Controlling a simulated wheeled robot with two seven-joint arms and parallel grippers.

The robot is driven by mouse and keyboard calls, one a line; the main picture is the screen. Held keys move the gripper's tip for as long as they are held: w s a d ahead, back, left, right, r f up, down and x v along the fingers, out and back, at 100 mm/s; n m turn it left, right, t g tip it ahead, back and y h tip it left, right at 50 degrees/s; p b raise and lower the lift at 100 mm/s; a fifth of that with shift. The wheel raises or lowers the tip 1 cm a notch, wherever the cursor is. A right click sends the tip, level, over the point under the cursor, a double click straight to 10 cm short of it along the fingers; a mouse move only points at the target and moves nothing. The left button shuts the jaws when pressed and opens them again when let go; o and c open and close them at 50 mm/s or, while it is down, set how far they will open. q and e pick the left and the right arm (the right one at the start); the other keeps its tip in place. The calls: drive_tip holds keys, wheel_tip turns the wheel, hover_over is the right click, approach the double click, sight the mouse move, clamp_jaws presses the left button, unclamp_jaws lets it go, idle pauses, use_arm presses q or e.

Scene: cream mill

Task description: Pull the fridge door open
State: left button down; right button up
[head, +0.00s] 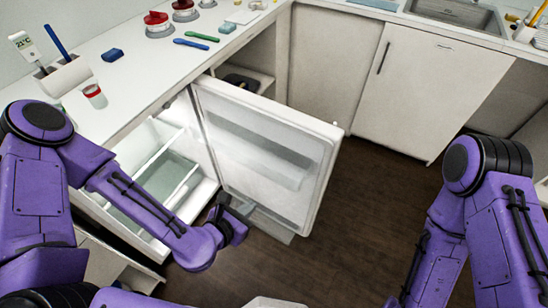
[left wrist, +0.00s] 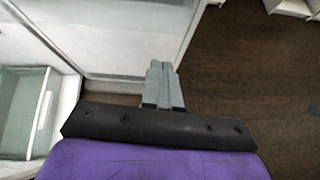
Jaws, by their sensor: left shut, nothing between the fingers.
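The white fridge door (head: 265,150) stands wide open, swung out from the under-counter fridge (head: 150,150), with its inner side and clear shelf facing me. The door's lower part also shows in the left wrist view (left wrist: 130,35). My left gripper (head: 246,209) is in front of the door's inner side, low down. Its grey fingers are together and empty in the left wrist view (left wrist: 162,82). I cannot tell whether they touch the door. My right arm comes in at the right over the floor, and its gripper is out of the picture.
A clear drawer (head: 168,178) sits inside the fridge. A white cabinet (head: 430,85) stands at the back. The dark floor (head: 370,215) right of the door is clear.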

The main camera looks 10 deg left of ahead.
use_arm(q)
drive_tip(key=n+b, duration=0.1)
drive_tip(key=b, duration=0.9)
approach(280, 175)
wheel_tip(280, 175, down, 2)
drive_tip(key=s+a, duration=0.1)
drive_tip(key=s, duration=0.2)
drive_tip(key=w+d+p, duration=0.1)
drive_tip(key=w, duration=0.1)
drive_tip(key=w+f+p, duration=0.1)
drive_tip(key=w, duration=0.1)
drive_tip(key=w+d, duration=0.1)
drive_tip(key=w, duration=0.2)
drive_tip(key=shift+d+f+p, duration=0.25)
drive_tip(key=shift+d+p, duration=0.05)
drive_tip(key=shift+p, duration=0.1)
drive_tip(key=shift+w+d+f, duration=0.1)
drive_tip(key=shift+w+d, duration=0.1)
drive_tip(key=shift+w, duration=0.25)
use_arm(e)
wheel_tip(280, 175, down, 6)
drive_tip(key=shift+f, duration=0.25)
